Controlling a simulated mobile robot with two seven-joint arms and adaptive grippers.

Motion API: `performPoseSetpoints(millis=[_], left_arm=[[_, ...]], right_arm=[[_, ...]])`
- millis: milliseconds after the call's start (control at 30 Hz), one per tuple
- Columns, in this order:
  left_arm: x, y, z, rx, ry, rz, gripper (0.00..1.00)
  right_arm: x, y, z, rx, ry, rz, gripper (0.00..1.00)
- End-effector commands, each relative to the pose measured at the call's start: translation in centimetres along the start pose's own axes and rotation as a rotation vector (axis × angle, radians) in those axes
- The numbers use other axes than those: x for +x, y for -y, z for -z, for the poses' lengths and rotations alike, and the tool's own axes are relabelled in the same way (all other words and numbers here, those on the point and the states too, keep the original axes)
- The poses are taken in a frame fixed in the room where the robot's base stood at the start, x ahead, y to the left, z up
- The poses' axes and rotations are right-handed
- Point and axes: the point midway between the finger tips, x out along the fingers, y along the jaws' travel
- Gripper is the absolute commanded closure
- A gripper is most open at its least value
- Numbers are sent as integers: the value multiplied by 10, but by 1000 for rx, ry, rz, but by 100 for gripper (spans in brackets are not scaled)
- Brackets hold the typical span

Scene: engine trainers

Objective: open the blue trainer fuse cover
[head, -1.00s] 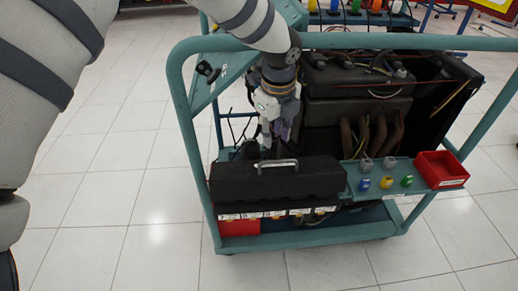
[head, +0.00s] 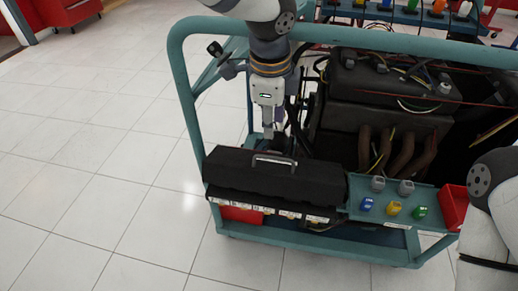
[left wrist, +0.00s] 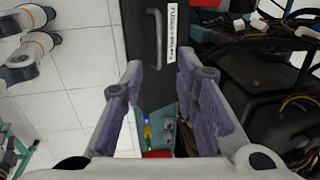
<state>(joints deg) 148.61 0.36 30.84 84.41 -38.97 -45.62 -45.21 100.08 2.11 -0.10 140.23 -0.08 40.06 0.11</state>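The fuse cover (head: 300,176) is a long black lid on the front of the teal-blue trainer cart (head: 178,75), with a grey bar handle (head: 273,160) on it. The cover looks down. In the left wrist view the black cover (left wrist: 134,30) shows its handle (left wrist: 154,35) and a white label. My left gripper (head: 270,132) is just behind the handle in the head view. Its fingers, with purple pads, are spread apart and empty in the left wrist view (left wrist: 160,65), on either side of the handle's near end in the picture. I cannot tell whether they touch. My right gripper is not in view.
Behind the cover stands a dark engine (head: 385,110) with loose cables. Right of the cover is a teal shelf (head: 385,213) with small coloured parts and a red bin (head: 453,205). A red box (head: 240,214) sits below the cover. The tiled floor at left is clear.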

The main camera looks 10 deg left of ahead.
Motion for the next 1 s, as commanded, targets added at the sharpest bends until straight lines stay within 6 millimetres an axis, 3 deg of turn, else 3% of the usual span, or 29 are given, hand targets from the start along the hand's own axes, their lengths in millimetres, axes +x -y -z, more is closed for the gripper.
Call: performPoseSetpoints(millis=[133,500,667,933,1000], left_arm=[[17,-1,1,-4,1,-5,72],[105,-2,1,-3,0,-5,72],[119,0,1,-2,-1,-1,72],[120,0,1,-2,0,2,72],[120,0,1,-2,0,1,88]], right_arm=[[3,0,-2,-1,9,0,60],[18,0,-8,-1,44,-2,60],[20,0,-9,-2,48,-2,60],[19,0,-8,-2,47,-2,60],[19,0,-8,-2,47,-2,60]])
